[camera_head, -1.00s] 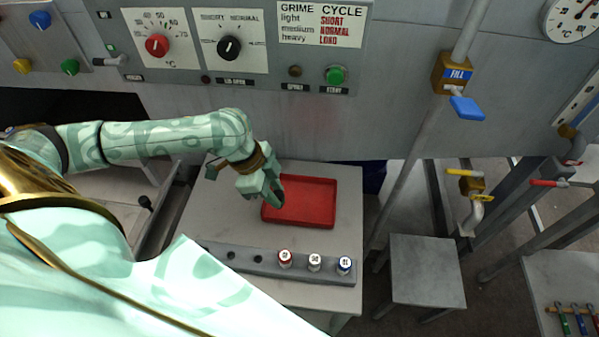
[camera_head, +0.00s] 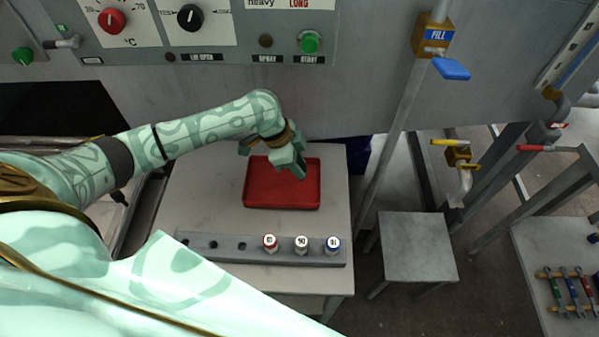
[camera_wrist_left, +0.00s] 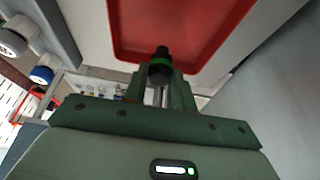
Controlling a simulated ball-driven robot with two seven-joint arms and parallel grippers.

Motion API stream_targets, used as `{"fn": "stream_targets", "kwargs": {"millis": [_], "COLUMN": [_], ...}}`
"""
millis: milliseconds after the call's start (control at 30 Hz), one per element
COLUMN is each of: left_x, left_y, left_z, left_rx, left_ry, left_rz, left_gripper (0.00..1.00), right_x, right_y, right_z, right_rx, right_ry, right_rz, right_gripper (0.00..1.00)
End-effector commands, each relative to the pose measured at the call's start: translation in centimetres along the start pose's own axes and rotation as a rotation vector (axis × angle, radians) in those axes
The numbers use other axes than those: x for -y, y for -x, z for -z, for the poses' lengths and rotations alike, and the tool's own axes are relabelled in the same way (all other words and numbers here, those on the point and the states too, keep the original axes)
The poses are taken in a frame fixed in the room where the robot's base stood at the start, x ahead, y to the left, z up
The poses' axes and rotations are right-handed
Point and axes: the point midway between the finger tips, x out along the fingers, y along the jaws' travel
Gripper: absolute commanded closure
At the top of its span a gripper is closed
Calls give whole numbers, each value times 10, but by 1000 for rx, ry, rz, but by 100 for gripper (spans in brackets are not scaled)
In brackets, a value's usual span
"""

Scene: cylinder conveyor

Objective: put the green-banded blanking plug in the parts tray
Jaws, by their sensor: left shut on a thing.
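The green-banded blanking plug (camera_wrist_left: 160,65) is dark with a green ring, and it shows in the left wrist view between my left gripper's fingers. My left gripper (camera_head: 301,171) is shut on it. In the head view the gripper is over the red parts tray (camera_head: 262,203), above its right part, and the plug is hidden there by the fingers. In the left wrist view the plug overlaps the near rim of the tray (camera_wrist_left: 190,25). The tray looks empty where it shows. My right gripper is in neither view.
A grey rack (camera_head: 220,256) lies along the table's front. It has empty holes at left and plugs with red (camera_head: 270,243), white (camera_head: 301,245) and blue (camera_head: 333,245) bands at right. A grey stool (camera_head: 418,248) stands right of the table, beyond a slanting pipe (camera_head: 387,130).

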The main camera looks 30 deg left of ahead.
Motion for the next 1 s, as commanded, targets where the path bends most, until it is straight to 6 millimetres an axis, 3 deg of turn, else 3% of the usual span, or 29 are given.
{"fn": "stream_targets", "kwargs": {"millis": [200, 533, 567, 600, 867, 1000], "left_x": [1, 1, 1, 1, 1, 2], "left_y": [-35, -35, -35, -35, -34, -24], "left_z": [-12, -12, -12, -12, -12, -10], "left_rx": [3, 1, 1, 1, 1, 1], "left_ry": [3, 2, 2, 2, 1, 0], "left_rz": [-3, -1, -1, -1, 0, 2], "left_gripper": [100, 100, 65, 54, 52, 52], "right_x": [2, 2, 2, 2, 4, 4], "right_y": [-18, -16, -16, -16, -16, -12], "right_z": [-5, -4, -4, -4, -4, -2], "right_rx": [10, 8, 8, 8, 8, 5], "right_ry": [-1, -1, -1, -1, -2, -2], "right_rz": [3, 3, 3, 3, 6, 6], "right_gripper": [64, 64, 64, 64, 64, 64]}}
